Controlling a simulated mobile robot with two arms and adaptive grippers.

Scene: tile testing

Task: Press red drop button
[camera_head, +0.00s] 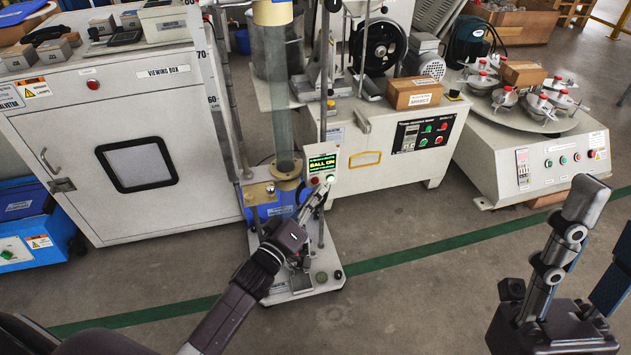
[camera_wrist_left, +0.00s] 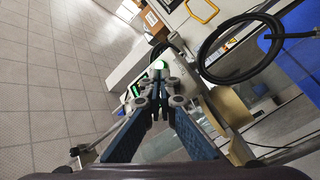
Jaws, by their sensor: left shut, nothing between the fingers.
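A small control box (camera_head: 322,161) with a lit green display reading "BALL ON" is mounted on the drop tester. The red button (camera_head: 314,181) is at the lower left of its panel, and a pale button (camera_head: 331,178) is at the lower right. My left gripper (camera_head: 323,190) is shut and empty, its tips just below and in front of these buttons. My right gripper (camera_head: 572,228) is raised at the right, away from the box.
The tester's clear vertical tube (camera_head: 278,95) and metal rods stand beside the box, above a white base plate (camera_head: 306,289). A white viewing box cabinet (camera_head: 190,135) is at left. Machines with their own buttons stand behind. Open floor (camera_head: 420,215) lies to the right.

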